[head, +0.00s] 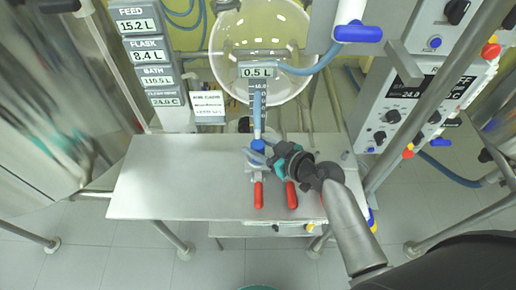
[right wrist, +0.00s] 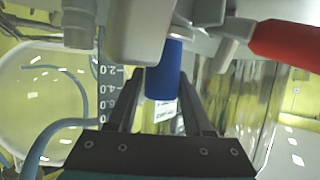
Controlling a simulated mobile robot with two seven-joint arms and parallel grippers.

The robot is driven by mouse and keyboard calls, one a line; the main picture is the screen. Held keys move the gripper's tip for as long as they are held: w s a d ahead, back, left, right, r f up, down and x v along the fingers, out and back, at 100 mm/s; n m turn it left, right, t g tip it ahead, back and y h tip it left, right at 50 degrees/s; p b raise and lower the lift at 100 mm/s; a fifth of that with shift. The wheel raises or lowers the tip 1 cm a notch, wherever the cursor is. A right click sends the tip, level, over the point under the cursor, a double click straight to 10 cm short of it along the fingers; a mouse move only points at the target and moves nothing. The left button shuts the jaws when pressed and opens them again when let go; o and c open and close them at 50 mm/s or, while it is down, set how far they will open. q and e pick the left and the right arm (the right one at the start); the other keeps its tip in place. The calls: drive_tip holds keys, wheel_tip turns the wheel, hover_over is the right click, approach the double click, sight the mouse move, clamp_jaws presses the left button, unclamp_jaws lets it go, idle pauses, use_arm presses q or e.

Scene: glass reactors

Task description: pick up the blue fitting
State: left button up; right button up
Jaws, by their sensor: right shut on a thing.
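The blue fitting (head: 258,145) sits at the lower end of the graduated glass column, above the back part of the steel table. In the right wrist view the blue fitting (right wrist: 163,80) is a short blue cylinder between my two fingers, below a pale grey part. My right gripper (head: 264,154) reaches in from the lower right and is shut on the blue fitting. The wrist view shows the gripper (right wrist: 161,95) with a finger on each side of it. I cannot tell whether the fitting is apart from the column. My left gripper is not in view.
The steel table (head: 170,180) is clear on its left. Red handles (head: 258,195) stand close below the gripper. A round glass vessel (head: 225,60) and a blue hose (head: 305,69) are behind. A control box (head: 400,110) stands at right, a readout panel (head: 145,50) at left.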

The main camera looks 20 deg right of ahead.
clamp_jaws()
drive_tip(key=shift+r, duration=0.2)
